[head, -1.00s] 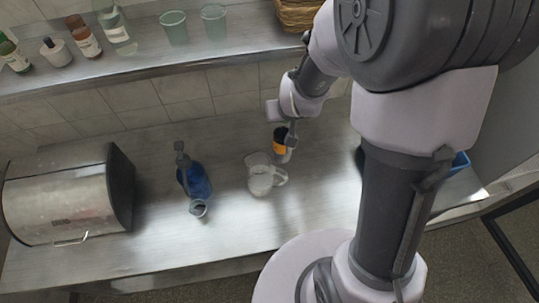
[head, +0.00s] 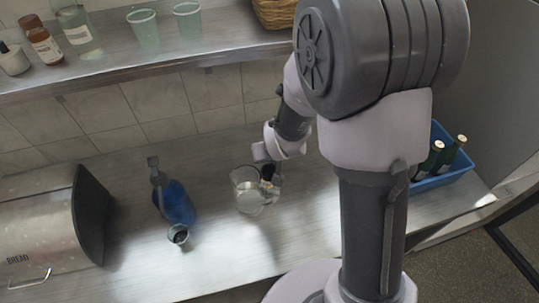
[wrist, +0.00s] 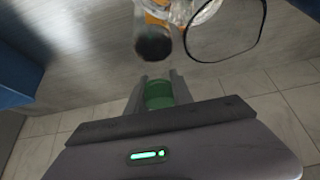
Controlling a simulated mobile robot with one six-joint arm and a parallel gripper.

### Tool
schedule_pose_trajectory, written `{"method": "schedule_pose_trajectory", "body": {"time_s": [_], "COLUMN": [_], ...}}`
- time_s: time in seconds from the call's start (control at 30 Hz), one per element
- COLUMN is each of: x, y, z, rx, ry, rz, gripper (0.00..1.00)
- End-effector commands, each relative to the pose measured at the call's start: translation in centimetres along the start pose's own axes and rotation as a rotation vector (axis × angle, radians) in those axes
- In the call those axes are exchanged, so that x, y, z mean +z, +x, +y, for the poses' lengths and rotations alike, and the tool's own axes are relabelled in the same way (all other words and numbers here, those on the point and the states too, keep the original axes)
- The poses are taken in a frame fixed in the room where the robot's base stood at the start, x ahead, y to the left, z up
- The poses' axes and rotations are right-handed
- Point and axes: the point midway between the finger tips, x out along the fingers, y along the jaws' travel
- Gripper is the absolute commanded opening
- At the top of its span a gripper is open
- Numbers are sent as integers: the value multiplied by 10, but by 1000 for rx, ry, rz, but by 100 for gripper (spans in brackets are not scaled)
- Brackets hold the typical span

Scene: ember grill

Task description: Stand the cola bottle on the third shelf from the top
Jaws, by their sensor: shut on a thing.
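My gripper (wrist: 158,92) is shut on a green, rounded thing (wrist: 158,96), of which only a short part shows between the fingers in the wrist view. I cannot tell whether it is the cola bottle. In the head view my gripper (head: 273,174) is low over the counter, beside the glass jug (head: 246,192), and what it holds is not clear there. Two dark green bottles with gold caps (head: 451,152) stand in the blue crate (head: 440,183) at the right. One shelf (head: 190,50) shows above the counter; I cannot tell its number from the top.
The jug's handle (wrist: 262,28) and a dark, orange-marked container (wrist: 153,42) are just beyond my fingertips. The shelf holds green cups (head: 145,28), bottles and a basket (head: 275,12).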

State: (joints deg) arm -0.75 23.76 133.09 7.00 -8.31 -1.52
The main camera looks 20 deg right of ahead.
Motion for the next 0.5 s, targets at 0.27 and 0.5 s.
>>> {"method": "schedule_pose_trajectory", "body": {"time_s": [0.27,0.5], "x": [1,-1], "y": [2,-2], "z": [0,0], "rx": [0,0], "ry": [0,0], "rz": [0,0], "gripper": [49,49]}}
